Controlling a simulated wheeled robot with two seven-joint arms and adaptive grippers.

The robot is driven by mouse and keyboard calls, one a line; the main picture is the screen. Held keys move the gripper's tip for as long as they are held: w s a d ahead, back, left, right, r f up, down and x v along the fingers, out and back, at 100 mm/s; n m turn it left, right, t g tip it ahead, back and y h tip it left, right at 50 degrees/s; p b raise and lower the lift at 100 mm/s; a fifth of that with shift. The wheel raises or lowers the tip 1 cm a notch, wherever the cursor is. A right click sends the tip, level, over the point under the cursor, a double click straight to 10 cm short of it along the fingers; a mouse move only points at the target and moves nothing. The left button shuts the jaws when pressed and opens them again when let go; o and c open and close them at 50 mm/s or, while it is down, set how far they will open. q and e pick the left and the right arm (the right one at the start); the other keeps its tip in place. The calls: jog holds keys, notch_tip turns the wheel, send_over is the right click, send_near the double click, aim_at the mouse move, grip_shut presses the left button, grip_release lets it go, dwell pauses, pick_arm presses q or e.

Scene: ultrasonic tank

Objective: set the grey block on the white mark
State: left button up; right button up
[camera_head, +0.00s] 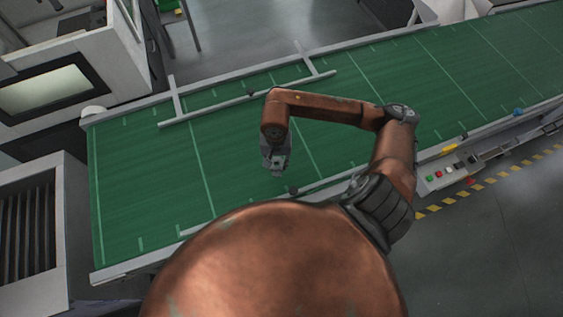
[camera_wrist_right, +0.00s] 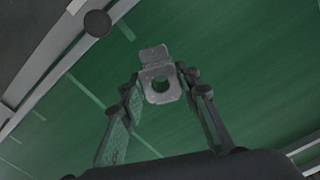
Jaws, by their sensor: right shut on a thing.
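The grey block (camera_wrist_right: 161,88) is a bracket-like metal piece with a flat plate, a round hole and a raised flange. It sits between the fingertips of my right gripper (camera_head: 276,163) in the right wrist view. My right gripper is shut on it, over the green conveyor belt (camera_head: 150,165). In the head view the block is too small to separate clearly from the fingers. I cannot tell whether it touches the belt. Several pale lines and short ticks mark the belt; I cannot tell which is the white mark. My left gripper is not in view.
A guide rail (camera_head: 250,97) runs along the belt's far side. A control box with coloured buttons (camera_head: 447,174) is on the near side, by yellow-black floor tape. A white machine (camera_head: 75,75) stands at the left. The belt to the right is clear.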

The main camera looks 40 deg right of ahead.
aim_at(280, 159)
jog(key=shift+w+d+f, duration=0.55)
jog(key=shift+d+f, duration=0.05)
jog(key=shift+f, duration=0.2)
jog(key=shift+s+d+f+p, duration=0.15)
jog(key=shift+d+f+p, duration=0.15)
jog(key=shift+d+f, duration=0.2)
jog(key=shift+s+d+f, duration=0.2)
jog(key=f+p, duration=0.2)
jog(key=f, duration=0.1)
jog(key=shift+w+d+f, duration=0.1)
jog(key=shift+w+f, duration=0.05)
jog(key=shift+w, duration=0.2)
jog(key=shift+f, duration=0.15)
jog(key=shift+s, duration=0.2)
jog(key=shift+w+f+b, duration=0.15)
jog(key=shift+f+b, duration=0.1)
jog(key=shift+b, duration=0.05)
jog(key=o, duration=0.9)
jog(key=shift+o, duration=1.4)
jog(key=shift+r, duration=0.1)
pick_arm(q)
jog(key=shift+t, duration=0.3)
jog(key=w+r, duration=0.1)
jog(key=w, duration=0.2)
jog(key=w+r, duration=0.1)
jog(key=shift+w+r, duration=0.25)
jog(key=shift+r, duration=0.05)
pick_arm(e)
jog(key=shift+o, duration=0.4)
